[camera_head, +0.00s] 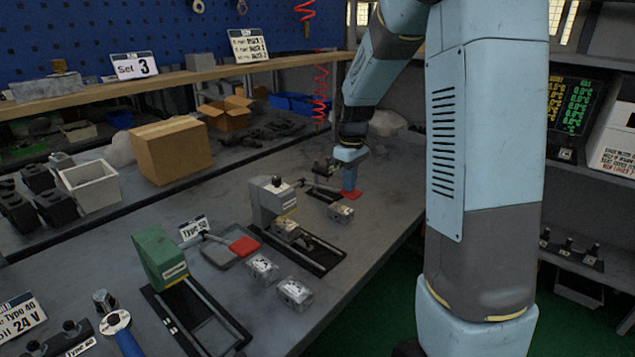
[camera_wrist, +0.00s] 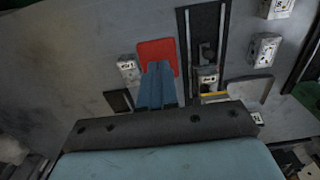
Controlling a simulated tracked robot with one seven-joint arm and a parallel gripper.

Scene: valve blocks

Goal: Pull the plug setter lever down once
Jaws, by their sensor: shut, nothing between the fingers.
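My gripper (camera_head: 350,188) is shut and empty, its blue fingers pointing down at a flat red paddle (camera_head: 354,196) at the back right of the bench. The paddle seems to belong to a lever (camera_head: 318,186) near the grey press (camera_head: 271,200); where the lever joins is unclear. In the wrist view the fingers (camera_wrist: 157,72) overlap the red paddle (camera_wrist: 157,47). I cannot tell whether they touch it. A second lever with a red paddle (camera_head: 244,246) lies nearer, between the green press (camera_head: 160,258) and the grey press. I cannot read a plug setter label.
A silver valve block (camera_head: 341,213) sits close to my gripper; it also shows in the wrist view (camera_wrist: 128,68). Two more blocks (camera_head: 262,266) (camera_head: 294,292) sit nearer. A cardboard box (camera_head: 170,150) stands at the back left. A shelf (camera_head: 180,80) runs above the bench.

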